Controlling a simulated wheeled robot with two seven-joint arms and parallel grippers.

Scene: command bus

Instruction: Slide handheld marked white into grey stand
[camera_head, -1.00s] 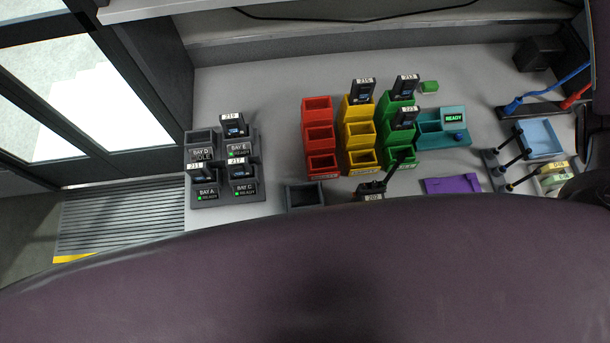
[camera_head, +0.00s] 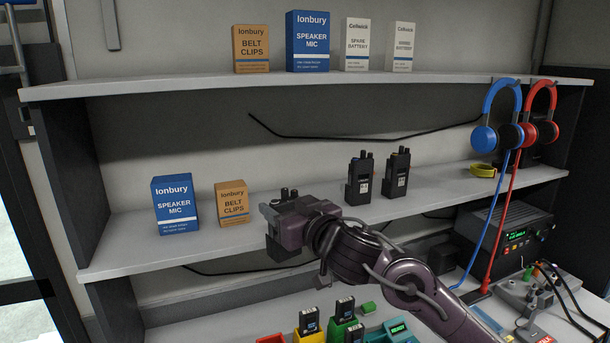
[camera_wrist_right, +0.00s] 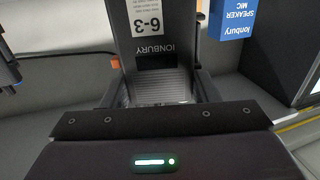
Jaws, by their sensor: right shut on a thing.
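My right gripper (camera_head: 282,214) is at the middle shelf, shut on a dark handheld (camera_wrist_right: 150,55). In the wrist view the handheld shows a white label reading 6-3 and the word IONBURY, upside down, between the fingers. In the head view its top (camera_head: 288,194) shows just above my gripper; the rest is mostly hidden. A dark block (camera_head: 285,252) shows below my gripper; I cannot tell whether it is a stand. Two more dark handhelds, one left (camera_head: 360,180) and one right (camera_head: 398,172), stand upright on the shelf to the right. My left gripper is out of view.
A blue speaker mic box (camera_head: 175,205) and a brown belt clips box (camera_head: 231,203) stand left on the middle shelf (camera_head: 130,240). Boxes line the upper shelf (camera_head: 200,84). Blue headphones (camera_head: 490,115) and red headphones (camera_head: 540,115) hang right. Coloured bins (camera_head: 310,333) are below.

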